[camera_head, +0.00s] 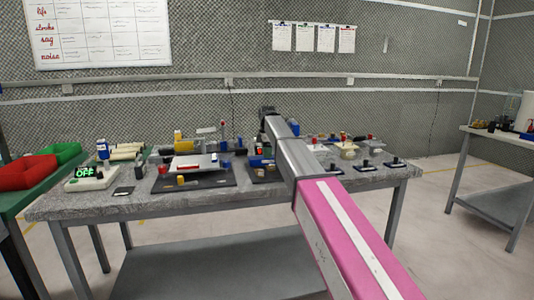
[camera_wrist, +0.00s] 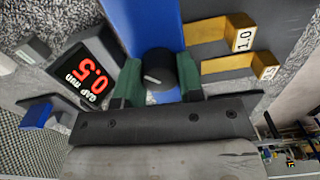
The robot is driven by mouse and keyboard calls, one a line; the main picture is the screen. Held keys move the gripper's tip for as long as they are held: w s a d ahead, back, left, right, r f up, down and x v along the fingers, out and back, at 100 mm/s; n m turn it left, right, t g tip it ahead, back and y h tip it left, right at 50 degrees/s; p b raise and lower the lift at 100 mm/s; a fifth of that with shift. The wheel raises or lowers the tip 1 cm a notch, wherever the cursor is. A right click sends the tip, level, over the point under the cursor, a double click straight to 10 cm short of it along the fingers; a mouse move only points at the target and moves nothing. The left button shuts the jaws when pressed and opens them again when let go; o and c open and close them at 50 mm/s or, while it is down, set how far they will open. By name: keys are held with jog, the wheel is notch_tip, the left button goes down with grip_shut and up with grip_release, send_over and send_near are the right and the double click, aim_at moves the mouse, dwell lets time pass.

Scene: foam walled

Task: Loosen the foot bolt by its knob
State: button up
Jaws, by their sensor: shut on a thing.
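In the wrist view, a round black knob (camera_wrist: 157,66) with a pale index mark stands on a blue part (camera_wrist: 152,22). My gripper (camera_wrist: 159,82) has one green fingertip on each side of the knob and is shut on it. The bolt below the knob is hidden. In the head view, my arm reaches over the grey workbench (camera_head: 85,207) and hides the knob; the gripper cannot be made out there.
Yellow tabs (camera_wrist: 215,34), one marked 1.0, are close on the right. A small blue block (camera_wrist: 37,115) is at lower left.

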jog(key=n, duration=0.3)
jog(key=shift+n, duration=2.2)
jog(key=o, duration=0.9)
jog(key=shift+r, duration=0.15)
notch_tip(320, 180, up, 9)
jog(key=shift+r, duration=0.8)
